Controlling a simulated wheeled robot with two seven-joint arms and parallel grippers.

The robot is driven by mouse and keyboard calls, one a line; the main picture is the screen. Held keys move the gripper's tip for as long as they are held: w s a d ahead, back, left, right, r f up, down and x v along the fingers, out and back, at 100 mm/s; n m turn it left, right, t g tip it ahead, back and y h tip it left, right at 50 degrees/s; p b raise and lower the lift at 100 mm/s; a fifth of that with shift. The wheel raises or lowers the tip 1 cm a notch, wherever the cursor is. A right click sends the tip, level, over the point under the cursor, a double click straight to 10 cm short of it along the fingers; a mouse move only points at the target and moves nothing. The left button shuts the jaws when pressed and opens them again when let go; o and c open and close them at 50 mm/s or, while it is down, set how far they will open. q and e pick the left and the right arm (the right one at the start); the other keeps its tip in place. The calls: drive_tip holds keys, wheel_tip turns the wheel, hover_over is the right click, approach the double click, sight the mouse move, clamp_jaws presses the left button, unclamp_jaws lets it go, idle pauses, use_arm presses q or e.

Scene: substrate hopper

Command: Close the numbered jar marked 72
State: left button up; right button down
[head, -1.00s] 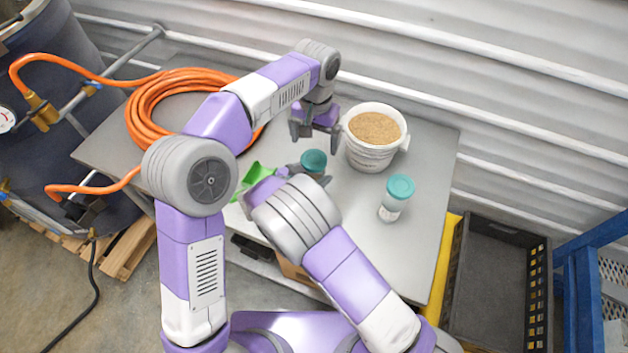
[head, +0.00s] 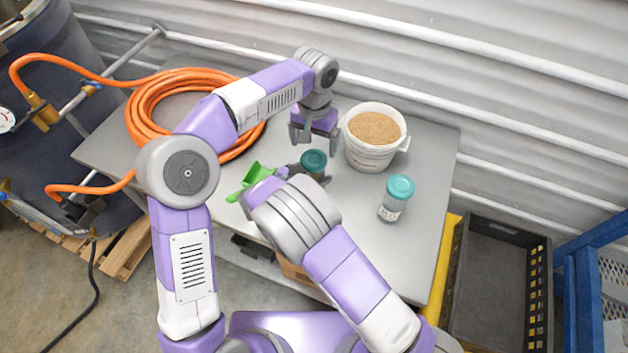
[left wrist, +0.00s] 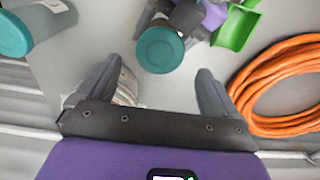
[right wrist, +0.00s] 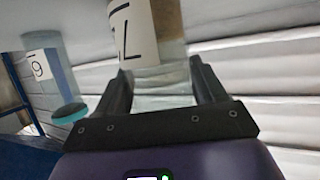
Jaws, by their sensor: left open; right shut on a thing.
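A clear jar (right wrist: 150,30) with brownish contents shows in the right wrist view, its label partly visible with what looks like a 7; the rest is hidden. My right gripper (right wrist: 160,75) is shut on it. Its round teal lid (head: 313,160) shows from above in the head view and in the left wrist view (left wrist: 160,49); I cannot tell whether it is seated. My left gripper (head: 315,145) is open and empty, just behind and above that lid. In the left wrist view the lid lies beyond and between its fingertips (left wrist: 158,75).
A green scoop (head: 252,180) lies left of the right gripper. An orange hose coil (head: 150,115) covers the table's left. The table's right front (head: 400,255) is clear.

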sight(314, 159)
use_arm(q)
wheel_tip(314, 159, down, 6)
idle(0.4)
drive_tip(key=c, duration=1.1)
drive_tip(key=m, duration=0.5)
drive_tip(key=shift+m, duration=0.4)
drive_tip(key=m, duration=0.7)
drive_tip(key=o, duration=1.2)
drive_tip(key=shift+s, duration=0.1)
